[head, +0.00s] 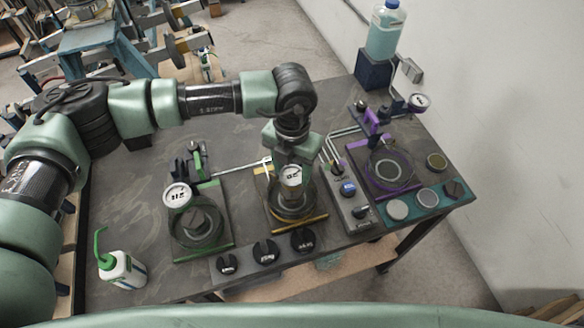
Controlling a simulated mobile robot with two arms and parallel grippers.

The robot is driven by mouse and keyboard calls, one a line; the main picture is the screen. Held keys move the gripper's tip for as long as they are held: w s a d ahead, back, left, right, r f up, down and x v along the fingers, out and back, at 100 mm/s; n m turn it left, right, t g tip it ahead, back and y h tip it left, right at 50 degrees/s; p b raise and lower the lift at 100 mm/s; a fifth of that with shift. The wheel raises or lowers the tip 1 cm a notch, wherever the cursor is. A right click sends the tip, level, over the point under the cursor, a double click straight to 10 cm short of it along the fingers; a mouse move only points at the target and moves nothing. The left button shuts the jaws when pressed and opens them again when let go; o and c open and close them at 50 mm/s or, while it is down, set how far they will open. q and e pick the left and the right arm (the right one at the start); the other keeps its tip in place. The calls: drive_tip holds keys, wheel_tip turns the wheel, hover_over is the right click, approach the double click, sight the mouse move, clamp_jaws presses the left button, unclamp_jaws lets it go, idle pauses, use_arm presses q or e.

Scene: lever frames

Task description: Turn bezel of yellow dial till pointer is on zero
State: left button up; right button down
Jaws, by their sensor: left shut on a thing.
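The yellow-marked lever frame (312,217) stands in the middle of the table, with a round ring-shaped stand at its front. Its dial (291,178) has a white face with dark marks; the pointer is too small to read. My left gripper (291,163) reaches down from above at the dial's far edge. It is shut on the dial's bezel, though its fingertips are mostly hidden. My right gripper is out of view.
A green-marked frame with its own dial (177,195) stands left. A purple-marked frame (388,168) stands right. Black slotted weights (265,250) lie at the front edge. A green-spouted bottle (122,268) stands front left, and a blue-liquid bottle (385,30) back right.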

sight(292, 175)
use_arm(q)
drive_tip(key=m+b, duration=0.5)
drive_tip(key=b, duration=0.3)
drive_tip(key=m+b, duration=0.5)
drive_tip(key=b, duration=0.4)
drive_tip(key=shift+f+m, duration=0.2)
drive_tip(key=shift+m, duration=0.2)
drive_tip(key=shift+r+m+b, duration=0.25)
drive_tip(key=shift+m+b, duration=1.2)
drive_tip(key=shift+m, duration=0.15)
drive_tip(key=o, duration=1.4)
wheel_tip(292, 175, up, 7)
drive_tip(key=shift+f+b, duration=0.1)
drive_tip(key=shift+b, duration=0.45)
drive_tip(key=shift+r, duration=0.5)
